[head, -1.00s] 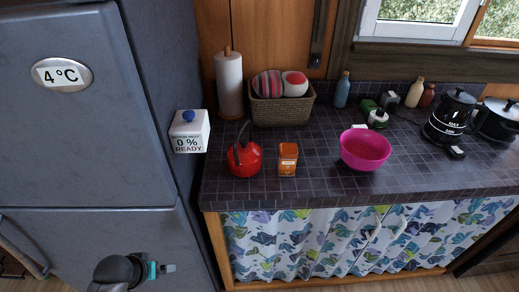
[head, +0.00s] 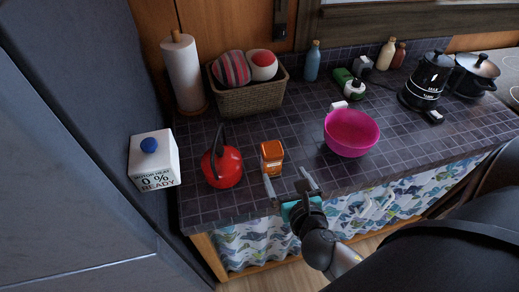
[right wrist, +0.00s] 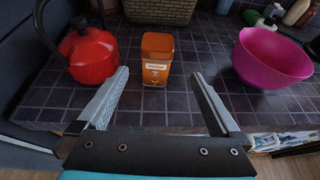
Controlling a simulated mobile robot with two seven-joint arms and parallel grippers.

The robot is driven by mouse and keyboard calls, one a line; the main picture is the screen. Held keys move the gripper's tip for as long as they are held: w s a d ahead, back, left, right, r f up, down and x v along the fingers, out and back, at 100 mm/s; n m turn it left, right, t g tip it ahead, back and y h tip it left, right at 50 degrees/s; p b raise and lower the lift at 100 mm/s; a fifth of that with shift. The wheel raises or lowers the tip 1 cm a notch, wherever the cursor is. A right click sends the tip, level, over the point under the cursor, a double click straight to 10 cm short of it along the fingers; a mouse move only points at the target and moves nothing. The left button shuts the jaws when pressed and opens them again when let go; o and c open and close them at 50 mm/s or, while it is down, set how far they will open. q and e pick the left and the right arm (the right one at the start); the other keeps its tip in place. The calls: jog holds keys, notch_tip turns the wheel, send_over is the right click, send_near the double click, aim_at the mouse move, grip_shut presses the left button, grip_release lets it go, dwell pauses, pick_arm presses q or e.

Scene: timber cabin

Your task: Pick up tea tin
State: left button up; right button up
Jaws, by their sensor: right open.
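The tea tin (head: 272,157) is a small orange box with a pale label, standing upright on the dark tiled counter (head: 255,205). In the right wrist view the tin (right wrist: 157,60) stands upright ahead of the jaws, about centred between them. My right gripper (head: 290,184) is open and empty at the counter's front edge, just in front of the tin. In the right wrist view its two fingers (right wrist: 160,88) are spread wide, and the tin is beyond their tips. My left gripper is not in view.
A red kettle (head: 222,166) stands close left of the tin, and a pink bowl (head: 351,132) stands to its right. A wicker basket (head: 248,97) is behind. A white box (head: 154,160) is at far left. Counter between tin and bowl is clear.

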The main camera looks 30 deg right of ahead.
aim_at(277, 159)
jog(key=x, duration=0.9)
jog(key=shift+w+b, duration=0.3)
jog(key=shift+w+d, duration=0.1)
jog(key=shift+w, duration=0.35)
jog(key=shift+w+a+r+x, duration=0.1)
jog(key=shift+r+x, duration=0.05)
jog(key=shift+x, duration=1)
jog(key=shift+w+a+r+x, duration=0.1)
jog(key=shift+r+x, duration=0.1)
jog(key=shift+x, duration=0.9)
jog(key=c, duration=1.5)
jog(key=shift+c, duration=0.3)
jog(key=shift+r, duration=0.15)
